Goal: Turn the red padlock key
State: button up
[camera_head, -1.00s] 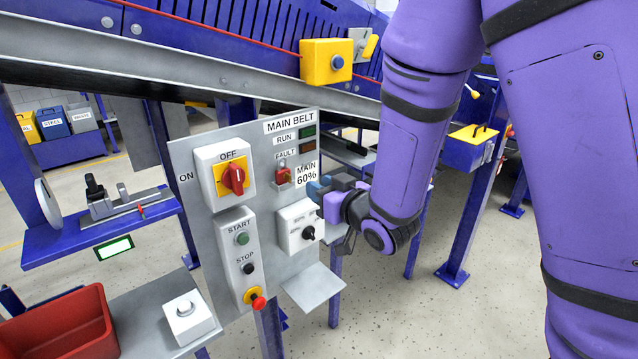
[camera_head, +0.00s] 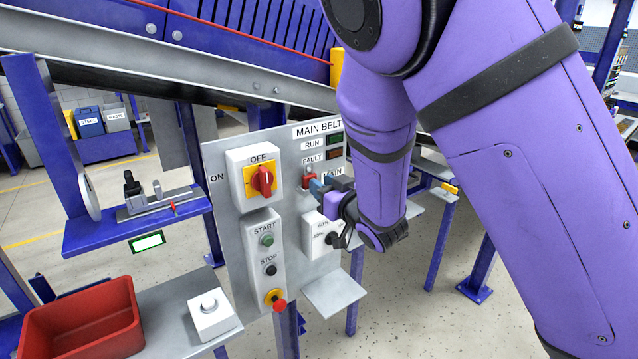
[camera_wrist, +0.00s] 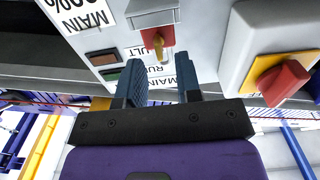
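The red padlock (camera_head: 308,179) hangs on the grey panel below the FAULT label. In the wrist view the padlock (camera_wrist: 151,39) sits under a grey hasp block (camera_wrist: 152,13), with a small brass key (camera_wrist: 158,46) sticking out of its face. My gripper (camera_wrist: 160,84) is open, its two blue-grey fingers spread either side of the key's line. The key appears just beyond the fingertips, with nothing between the fingers. In the head view my gripper (camera_head: 320,184) is close at the padlock's right side and hides part of it; the key cannot be made out there.
The red rotary switch (camera_head: 262,181) is left of the padlock, on its own box. The speed selector box (camera_head: 318,236) is just below my gripper. A START/STOP box (camera_head: 267,255) with a red emergency button (camera_head: 280,305) is lower left. A small shelf (camera_head: 334,292) juts out below.

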jog(key=shift+x, duration=1.05)
grip_shut()
jog(key=shift+s+a+n, duration=0.1)
jog(key=shift+a+n, duration=0.05)
jog(key=shift+n, duration=2.15)
grip_release()
